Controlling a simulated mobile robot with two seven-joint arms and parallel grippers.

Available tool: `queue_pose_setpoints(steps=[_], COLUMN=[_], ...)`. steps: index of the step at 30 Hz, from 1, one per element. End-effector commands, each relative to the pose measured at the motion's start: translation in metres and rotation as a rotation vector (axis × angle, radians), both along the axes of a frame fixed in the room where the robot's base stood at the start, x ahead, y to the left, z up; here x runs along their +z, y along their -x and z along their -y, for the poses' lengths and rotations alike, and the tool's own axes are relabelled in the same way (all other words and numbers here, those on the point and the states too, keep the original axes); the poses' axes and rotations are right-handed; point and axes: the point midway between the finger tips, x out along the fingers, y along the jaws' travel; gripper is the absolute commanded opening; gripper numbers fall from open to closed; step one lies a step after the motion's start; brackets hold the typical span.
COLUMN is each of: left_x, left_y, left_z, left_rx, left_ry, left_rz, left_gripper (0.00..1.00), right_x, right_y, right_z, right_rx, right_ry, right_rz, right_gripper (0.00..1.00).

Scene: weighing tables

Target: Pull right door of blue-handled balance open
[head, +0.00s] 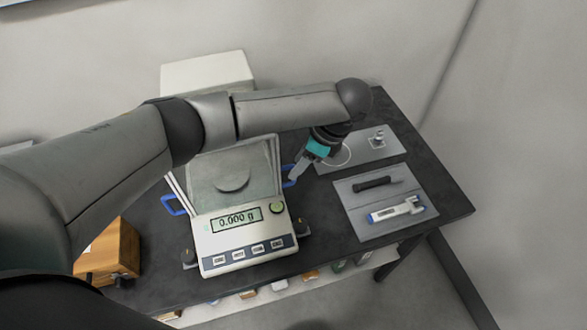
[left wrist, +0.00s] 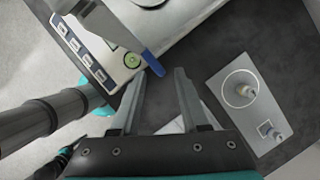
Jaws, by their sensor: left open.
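The balance (head: 235,225) stands on the dark table with its display reading 0.000 g. Its right door (head: 277,155) has a blue handle (head: 290,183), which also shows in the left wrist view (left wrist: 153,64). My left arm reaches across over the balance. My left gripper (head: 297,173) is at the right side of the balance, pointing down close to this handle. In the left wrist view its jaws (left wrist: 160,76) are open, with the handle near the tips and nearer the left finger. I cannot tell whether they touch.
Another blue handle (head: 174,206) is on the balance's left side. Right of the balance lie a grey mat (head: 348,210) with a dark tool and a blue-white pipette-like tool, and a mat with a small weight (head: 377,138). A wooden box (head: 115,250) stands at left.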

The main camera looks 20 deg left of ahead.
Motion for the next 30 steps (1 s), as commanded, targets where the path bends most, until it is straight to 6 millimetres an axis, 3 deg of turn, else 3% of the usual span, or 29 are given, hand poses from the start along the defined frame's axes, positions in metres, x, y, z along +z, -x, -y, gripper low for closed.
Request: queue_pose_setpoints(steps=[7, 18, 30], left_x=[-0.029, -0.034, -0.034], left_y=[0.0, 0.0, -0.001], left_z=[-0.012, -0.014, -0.014], left_rx=[0.001, 0.0, 0.001], left_ry=[-0.002, 0.0, 0.0], left_rz=[0.0, 0.001, 0.001], left_gripper=[0.45, 0.45, 0.01], right_x=[-0.001, -0.002, -0.002], right_y=[-0.004, 0.005, 0.006], right_z=[0.0, 0.001, 0.001], right_rx=[-0.001, -0.001, -0.001], right_ry=[-0.001, 0.001, 0.002], right_rz=[0.007, -0.007, -0.009], right_gripper=[0.5, 0.5, 0.5])
